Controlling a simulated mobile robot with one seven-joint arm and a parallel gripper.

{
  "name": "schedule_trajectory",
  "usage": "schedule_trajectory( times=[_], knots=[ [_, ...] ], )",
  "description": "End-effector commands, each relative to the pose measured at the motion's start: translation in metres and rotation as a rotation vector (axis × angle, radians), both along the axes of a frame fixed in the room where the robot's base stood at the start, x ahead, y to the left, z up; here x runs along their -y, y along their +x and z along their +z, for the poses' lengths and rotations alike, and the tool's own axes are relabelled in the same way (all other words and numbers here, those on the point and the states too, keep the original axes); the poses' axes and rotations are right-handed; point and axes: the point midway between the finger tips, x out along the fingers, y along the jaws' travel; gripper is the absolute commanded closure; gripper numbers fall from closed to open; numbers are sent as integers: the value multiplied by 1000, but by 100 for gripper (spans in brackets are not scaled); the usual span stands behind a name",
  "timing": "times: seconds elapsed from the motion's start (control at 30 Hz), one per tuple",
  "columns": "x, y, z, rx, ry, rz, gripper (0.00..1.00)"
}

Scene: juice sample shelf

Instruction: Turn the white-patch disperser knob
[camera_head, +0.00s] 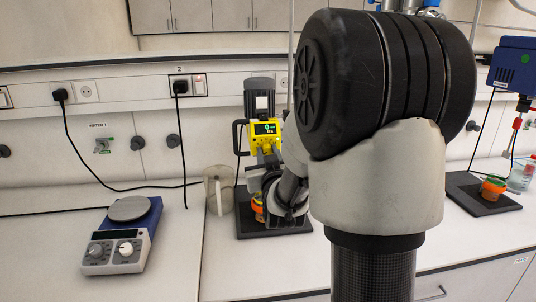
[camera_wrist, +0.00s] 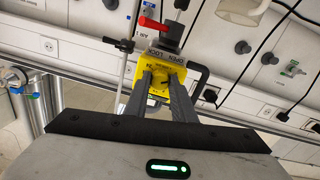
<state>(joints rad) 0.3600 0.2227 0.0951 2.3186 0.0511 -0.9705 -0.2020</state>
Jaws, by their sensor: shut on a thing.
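The white-patch disperser (camera_head: 262,88) stands left of my arm in the head view, with a grey motor, a white patch and a yellow control head (camera_head: 265,133) with a lit display. In the wrist view its yellow head (camera_wrist: 165,57) carries lettering that seems to read OPEN and LOCK. My gripper (camera_wrist: 163,77) reaches up to this head, its two grey fingers shut on the knob. The knob is mostly hidden between them, and its turn angle cannot be told. In the head view my arm hides the contact.
A clear jug (camera_head: 218,190) stands left of the disperser, and a blue-white hotplate (camera_head: 124,235) further left. A blue disperser (camera_head: 512,68) stands at the right, an orange cup (camera_head: 492,189) below it. Cables hang along the wall.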

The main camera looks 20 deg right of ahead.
Motion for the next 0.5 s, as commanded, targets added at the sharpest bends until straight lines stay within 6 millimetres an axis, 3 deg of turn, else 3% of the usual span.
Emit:
schedule_trajectory(
  times=[0.27, 0.5],
  knots=[
    [0, 0, -3, 27, 81, 0, 99],
    [1, 0, -4, 79, 254, 0, 99]
  ],
)
